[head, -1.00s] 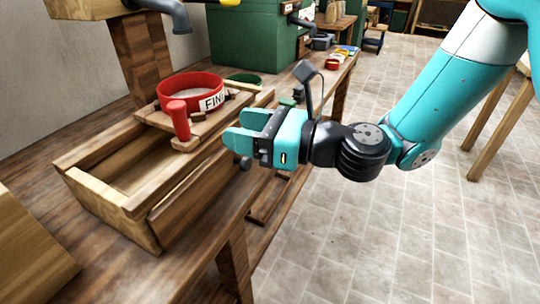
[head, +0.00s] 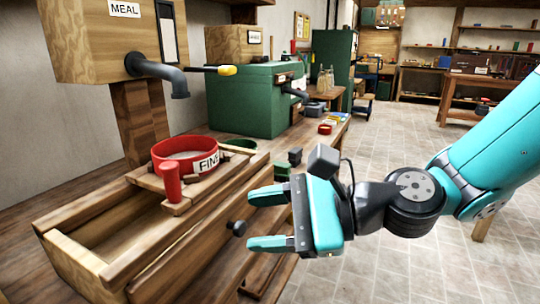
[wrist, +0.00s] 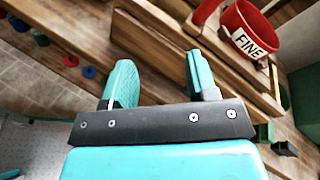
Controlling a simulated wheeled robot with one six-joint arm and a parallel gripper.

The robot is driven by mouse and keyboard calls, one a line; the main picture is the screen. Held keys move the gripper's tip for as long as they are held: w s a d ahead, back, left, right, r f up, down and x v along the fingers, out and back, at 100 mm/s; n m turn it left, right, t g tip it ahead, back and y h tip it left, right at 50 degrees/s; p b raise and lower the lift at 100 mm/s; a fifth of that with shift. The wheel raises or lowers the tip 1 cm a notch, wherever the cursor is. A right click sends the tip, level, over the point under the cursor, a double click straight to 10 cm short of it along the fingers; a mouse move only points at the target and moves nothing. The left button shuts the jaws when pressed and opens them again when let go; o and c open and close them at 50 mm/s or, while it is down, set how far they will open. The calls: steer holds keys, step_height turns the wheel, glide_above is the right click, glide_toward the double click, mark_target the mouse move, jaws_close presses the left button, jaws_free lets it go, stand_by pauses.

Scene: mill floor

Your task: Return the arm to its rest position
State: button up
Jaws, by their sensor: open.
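My gripper (head: 268,220) is open and empty in the head view. It points left, in front of the side of a wooden box on the bench, near a dark round knob (head: 238,228). In the wrist view both teal fingers (wrist: 162,85) are apart with nothing between them. My arm reaches in from the right edge of the head view. A red round sieve (head: 190,152) labelled FINE, with a red handle, rests on a wooden frame over the box (head: 165,270). The sieve also shows at the upper right of the wrist view (wrist: 243,28).
A wooden hopper labelled MEAL (head: 95,40) with a grey spout stands at the back left. A green machine (head: 255,100) stands behind the sieve. Small coloured items lie farther along the bench. Tiled floor (head: 400,145) is open to the right; shelves (head: 470,60) stand far back.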

steer(key=s+d+f+n+g+h, duration=0.1)
steer(key=s+d+f+n+h, duration=0.1)
steer(key=s+d+n+h, duration=0.55)
steer(key=s+d+f+n+g+h, duration=0.1)
steer(key=s+d+n+h, duration=0.25)
steer(key=d+n, duration=0.7)
step_height(320, 180, up, 16)
steer(key=a+n+p, duration=0.1)
steer(key=a+p, duration=0.1)
steer(key=p, duration=1.5)
steer(key=shift+w+r, duration=0.25)
steer(key=shift+w, duration=0.2)
